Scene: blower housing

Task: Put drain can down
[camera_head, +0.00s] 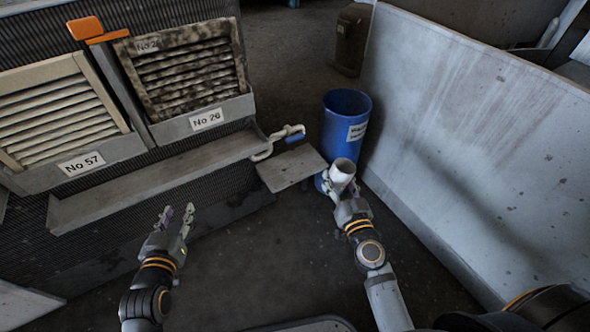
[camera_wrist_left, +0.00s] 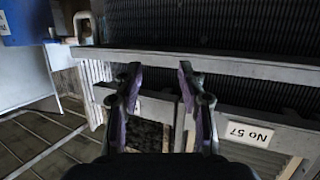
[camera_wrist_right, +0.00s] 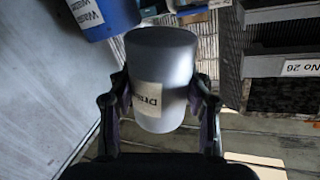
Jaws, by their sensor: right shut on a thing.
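The drain can (camera_wrist_right: 162,72) is a grey-white cylinder with a paper label, seen close up in the right wrist view. In the head view the can (camera_head: 342,170) is in front of the blue bin, near a small grey shelf plate (camera_head: 291,169). My right gripper (camera_wrist_right: 160,98) is shut on the can, one finger on each side. What lies under the can is hidden, so I cannot tell whether it touches anything. My left gripper (camera_head: 178,216) is open and empty in front of the housing; its parted fingers show in the left wrist view (camera_wrist_left: 158,75).
A blue waste bin (camera_head: 345,112) stands behind the can. A white pipe with a blue-handled valve (camera_head: 290,138) is left of it. Louvred panels No 57 (camera_head: 60,110) and No 26 (camera_head: 190,70) sit above a ledge (camera_head: 160,178). A pale wall panel (camera_head: 480,130) bounds the right.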

